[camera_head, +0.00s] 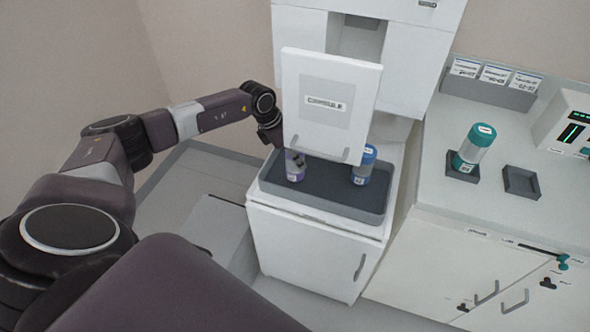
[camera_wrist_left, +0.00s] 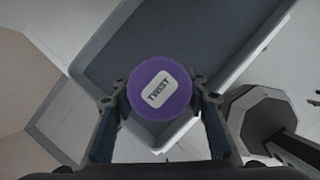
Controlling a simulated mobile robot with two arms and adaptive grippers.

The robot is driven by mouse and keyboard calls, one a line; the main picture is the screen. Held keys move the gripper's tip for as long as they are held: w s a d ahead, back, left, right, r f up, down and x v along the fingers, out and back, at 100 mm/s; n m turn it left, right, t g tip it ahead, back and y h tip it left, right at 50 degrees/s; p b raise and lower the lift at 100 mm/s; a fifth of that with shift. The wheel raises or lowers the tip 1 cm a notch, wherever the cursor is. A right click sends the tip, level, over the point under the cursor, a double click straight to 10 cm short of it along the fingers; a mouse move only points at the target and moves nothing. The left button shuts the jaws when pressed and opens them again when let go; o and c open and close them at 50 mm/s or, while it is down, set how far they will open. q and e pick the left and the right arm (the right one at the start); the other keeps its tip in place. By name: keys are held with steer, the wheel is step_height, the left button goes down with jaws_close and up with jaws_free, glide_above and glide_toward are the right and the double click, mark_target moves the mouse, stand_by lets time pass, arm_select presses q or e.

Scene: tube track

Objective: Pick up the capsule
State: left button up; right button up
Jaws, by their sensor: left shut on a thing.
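A capsule with a purple cap marked "TWIST" (camera_wrist_left: 160,92) sits between the fingers of my left gripper (camera_wrist_left: 160,122) in the left wrist view. In the head view the same clear capsule with purple bands (camera_head: 296,172) is at the left end of the grey tray (camera_head: 330,205), upright. My left gripper (camera_head: 287,150) is shut on it and partly hidden by the white hatch panel. Whether the capsule's base touches the tray is unclear. A blue-capped capsule (camera_head: 363,168) stands at the tray's right side. My right gripper is not in view.
The open white hatch labelled "CAPSULE" (camera_head: 330,105) hangs over the tray's back. On the right counter (camera_head: 515,215), a teal-capped capsule (camera_head: 473,148) stands in a square holder; an empty holder (camera_head: 521,182) is beside it. A white device (camera_head: 570,125) stands at the far right.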

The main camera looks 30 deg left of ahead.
arm_select(q)
steer(key=shift+r, duration=0.15)
steer(key=r+b, duration=0.1)
steer(key=r, duration=0.2)
steer(key=r+b, duration=0.1)
steer(key=r, duration=0.2)
steer(key=shift+s+a+r, duration=0.1)
steer(key=shift+a+r, duration=0.1)
steer(key=shift+r, duration=0.2)
steer(key=s+a+b, duration=0.2)
steer(key=s+a, duration=0.2)
steer(key=s, duration=0.3)
steer(key=s+a+b, duration=0.3)
steer(key=s+a, duration=0.2)
steer(key=s, duration=0.3)
